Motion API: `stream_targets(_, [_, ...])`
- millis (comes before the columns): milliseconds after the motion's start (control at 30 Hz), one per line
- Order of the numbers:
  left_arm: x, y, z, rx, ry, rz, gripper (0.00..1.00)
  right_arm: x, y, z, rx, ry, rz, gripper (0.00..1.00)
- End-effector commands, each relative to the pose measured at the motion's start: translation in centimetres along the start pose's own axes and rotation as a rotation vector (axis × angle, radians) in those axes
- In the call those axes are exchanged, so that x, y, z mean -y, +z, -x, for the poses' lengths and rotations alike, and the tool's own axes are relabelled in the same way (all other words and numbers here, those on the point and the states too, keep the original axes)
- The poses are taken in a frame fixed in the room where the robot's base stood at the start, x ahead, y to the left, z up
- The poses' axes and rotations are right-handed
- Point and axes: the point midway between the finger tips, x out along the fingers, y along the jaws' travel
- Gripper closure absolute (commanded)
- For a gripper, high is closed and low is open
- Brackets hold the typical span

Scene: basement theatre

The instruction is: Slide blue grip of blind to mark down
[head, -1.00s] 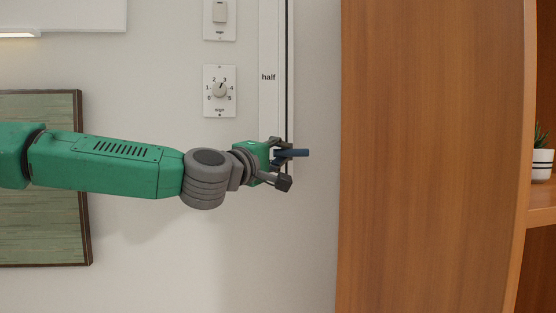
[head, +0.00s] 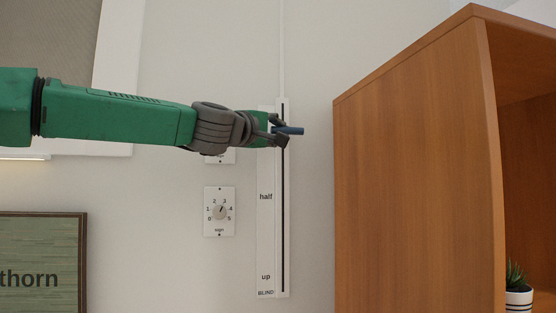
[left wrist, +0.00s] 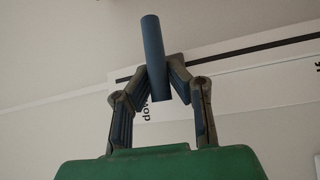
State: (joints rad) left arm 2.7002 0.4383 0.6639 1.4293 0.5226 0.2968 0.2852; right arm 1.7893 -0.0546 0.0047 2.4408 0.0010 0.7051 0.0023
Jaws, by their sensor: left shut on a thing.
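The blue grip (head: 291,130) is a short blue bar sticking out from the blind's track (head: 284,230), a tall white plate with a dark slot. The plate reads "half" midway and "up" near its bottom. My left gripper (head: 279,131) is shut on the blue grip near the top of the track, well above "half". In the left wrist view, the blue grip (left wrist: 152,45) stands between the fingers of my left gripper (left wrist: 160,82). My right gripper is not in view.
A dial plate (head: 219,211) is on the wall left of the track, with a switch plate partly behind my arm. A wooden cabinet (head: 415,190) stands to the right, with a gap of bare wall. A framed picture (head: 40,265) hangs lower left.

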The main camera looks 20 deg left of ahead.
Motion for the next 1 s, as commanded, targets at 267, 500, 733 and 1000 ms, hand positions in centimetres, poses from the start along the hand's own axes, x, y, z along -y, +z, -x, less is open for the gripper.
stream_targets(267, [-4.0,-0.5,-0.5,-0.001,0.003,-0.003,1.0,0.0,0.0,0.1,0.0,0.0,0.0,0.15])
stream_targets(500, [-4.7,-0.7,-0.7,0.0,0.002,0.0,1.0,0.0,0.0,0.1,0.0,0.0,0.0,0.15])
stream_targets(733, [-4.8,-0.7,-0.6,-0.002,0.005,0.001,1.0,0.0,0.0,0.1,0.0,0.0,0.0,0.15])
stream_targets(1000, [-4.7,-0.7,-0.7,-0.001,0.002,0.0,0.64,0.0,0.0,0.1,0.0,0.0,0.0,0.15])
